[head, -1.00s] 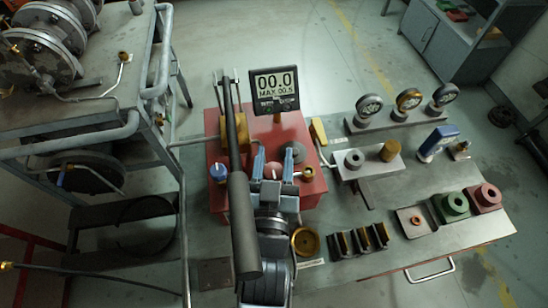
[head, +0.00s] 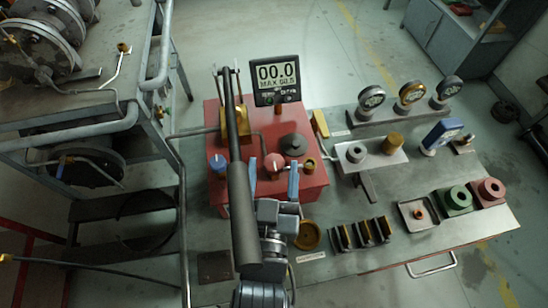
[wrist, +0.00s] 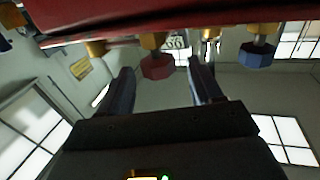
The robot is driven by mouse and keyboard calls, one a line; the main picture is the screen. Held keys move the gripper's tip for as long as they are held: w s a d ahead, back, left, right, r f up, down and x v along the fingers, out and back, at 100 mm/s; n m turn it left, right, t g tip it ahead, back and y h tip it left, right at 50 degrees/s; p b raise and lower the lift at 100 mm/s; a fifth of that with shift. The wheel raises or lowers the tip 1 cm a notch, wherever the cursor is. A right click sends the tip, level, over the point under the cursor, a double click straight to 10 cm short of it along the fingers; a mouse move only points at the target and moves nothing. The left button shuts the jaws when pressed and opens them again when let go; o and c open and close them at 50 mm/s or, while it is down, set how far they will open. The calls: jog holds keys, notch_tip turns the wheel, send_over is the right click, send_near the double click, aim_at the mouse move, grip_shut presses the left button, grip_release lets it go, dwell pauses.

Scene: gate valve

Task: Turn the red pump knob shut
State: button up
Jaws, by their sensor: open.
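The red knob (head: 273,163) sits on the front of the red pump box (head: 312,183), between a blue knob (head: 218,164) on the left and a small brass fitting (head: 309,165) on the right. My gripper (head: 273,180) is open and empty, its two blue fingers spread on either side of the red knob in the head view. In the wrist view the red knob (wrist: 157,66) appears between the fingertips of my gripper (wrist: 161,70), with the blue knob (wrist: 257,55) to the right. I cannot tell whether either finger touches the red knob.
A long dark pump lever (head: 240,200) runs close left of my gripper. A display (head: 276,80) behind the box reads 00.0. A brass cup (head: 307,236) and dark blocks (head: 360,234) lie to the right. A pipe cart (head: 85,140) stands at the left.

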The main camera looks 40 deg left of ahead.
aim_at(273, 172)
jog(key=shift+b+v, duration=0.3)
jog(key=shift+v, duration=1.4)
jog(key=s+d+r+m+h, duration=0.2)
jog(key=s+d, duration=0.3)
jog(key=d, duration=0.7)
jog(key=s+d+r+m+h, duration=0.2)
jog(key=s+d+h, duration=0.2)
jog(key=d, duration=0.8)
jog(key=s+d+r+m+h, duration=0.2)
jog(key=s+d+h, duration=0.2)
jog(key=s+d, duration=0.4)
jog(key=d, duration=0.4)
jog(key=shift+m, duration=0.3)
